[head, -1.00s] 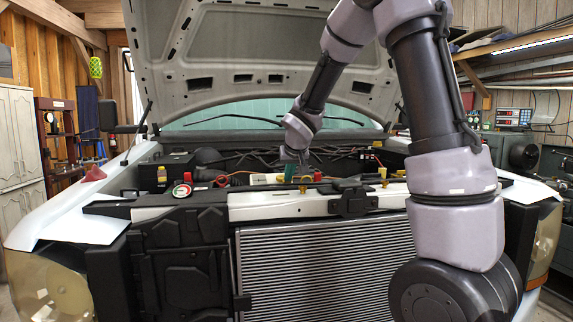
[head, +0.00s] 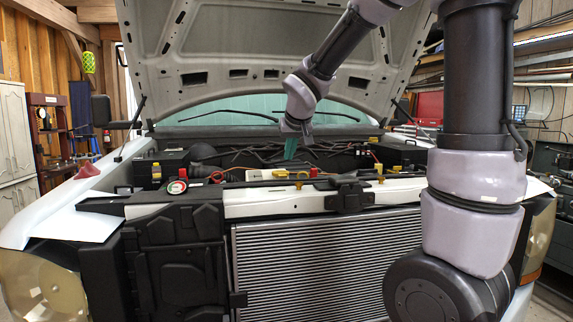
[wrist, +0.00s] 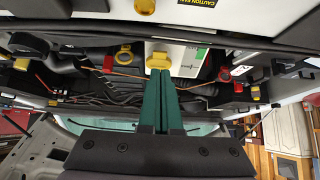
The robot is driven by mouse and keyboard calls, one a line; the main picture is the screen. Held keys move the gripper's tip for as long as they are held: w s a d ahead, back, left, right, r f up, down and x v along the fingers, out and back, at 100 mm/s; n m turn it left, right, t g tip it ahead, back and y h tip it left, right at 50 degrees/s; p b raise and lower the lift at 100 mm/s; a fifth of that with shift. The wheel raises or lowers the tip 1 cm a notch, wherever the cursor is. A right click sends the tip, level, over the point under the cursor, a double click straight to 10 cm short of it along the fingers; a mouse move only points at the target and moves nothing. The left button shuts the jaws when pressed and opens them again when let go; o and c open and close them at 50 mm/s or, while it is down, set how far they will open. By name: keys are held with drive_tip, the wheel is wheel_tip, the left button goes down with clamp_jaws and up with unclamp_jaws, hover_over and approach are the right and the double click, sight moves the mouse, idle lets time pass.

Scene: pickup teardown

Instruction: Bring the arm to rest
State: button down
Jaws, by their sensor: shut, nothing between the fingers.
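My gripper (head: 291,150) is above the open engine bay, pointing down, in the head view. In the wrist view its two green fingers (wrist: 161,103) lie side by side, shut and empty. My arm reaches from the right side of the head view, over the front of the truck, to the gripper.
The raised hood (head: 240,50) stands behind the arm. The radiator (head: 320,265) and front crossmember (head: 285,203) are nearest me. A black battery-like box (head: 172,165) sits at the bay's left.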

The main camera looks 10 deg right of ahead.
drive_tip(key=s+d+r+m+g, duration=0.1)
drive_tip(key=s+d+r+m, duration=0.15)
drive_tip(key=s, duration=0.45)
drive_tip(key=s+d+r+m, duration=0.1)
drive_tip(key=s+d, duration=0.3)
drive_tip(key=s, duration=0.3)
drive_tip(key=s+a+y, duration=0.1)
drive_tip(key=s, duration=1)
drive_tip(key=shift+s+f+m+y, duration=0.25)
drive_tip(key=shift+f+m+y, duration=0.1)
drive_tip(key=shift+y, duration=0.05)
